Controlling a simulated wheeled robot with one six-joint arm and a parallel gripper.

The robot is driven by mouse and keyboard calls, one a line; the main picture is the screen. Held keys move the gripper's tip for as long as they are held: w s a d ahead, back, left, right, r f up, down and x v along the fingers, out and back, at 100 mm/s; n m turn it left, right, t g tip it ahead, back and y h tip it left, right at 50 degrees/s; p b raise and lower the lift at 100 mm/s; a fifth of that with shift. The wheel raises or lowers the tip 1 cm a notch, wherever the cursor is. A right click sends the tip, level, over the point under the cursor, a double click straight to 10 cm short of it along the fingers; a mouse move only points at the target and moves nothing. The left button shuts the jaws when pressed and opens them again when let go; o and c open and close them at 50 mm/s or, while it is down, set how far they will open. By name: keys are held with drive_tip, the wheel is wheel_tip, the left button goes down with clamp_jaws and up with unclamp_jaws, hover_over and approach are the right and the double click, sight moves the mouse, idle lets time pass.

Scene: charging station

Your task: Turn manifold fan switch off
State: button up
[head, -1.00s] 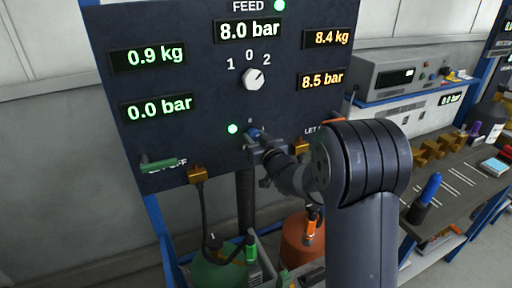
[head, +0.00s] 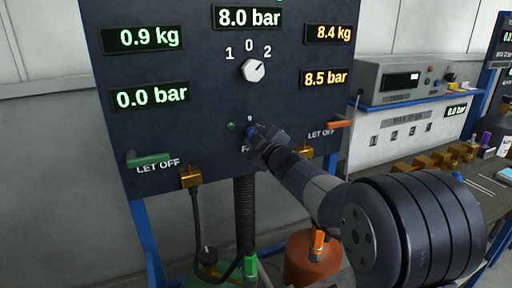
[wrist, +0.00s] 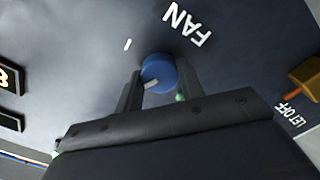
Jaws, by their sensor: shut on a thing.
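The fan switch is a small blue knob (wrist: 158,70) on the dark panel, with the word FAN printed beside it in the wrist view. My gripper (wrist: 159,76) has one finger on each side of the knob and is shut on it. A pale mark shows on the knob's face. In the head view the gripper (head: 262,136) reaches the panel's lower middle and covers most of the knob (head: 252,132). A small green lamp (head: 231,127) left of the knob looks dark.
Above is a white selector knob (head: 253,70) marked 1, 0, 2. A green let-off lever (head: 148,160) is at lower left and an orange one (head: 340,124) at right. Hoses and an orange cylinder (head: 312,262) stand below. A bench with instruments is at right.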

drive_tip(key=n+b, duration=0.2)
drive_tip(key=n, duration=0.2)
drive_tip(key=shift+n+b, duration=0.35)
drive_tip(key=shift+n, duration=0.05)
idle(0.4)
drive_tip(key=o, duration=1)
drive_tip(key=v, duration=1)
drive_tip(key=shift+s, duration=0.4)
drive_tip(key=shift+w, duration=0.15)
drive_tip(key=x, duration=1)
drive_tip(key=shift+w, duration=0.3)
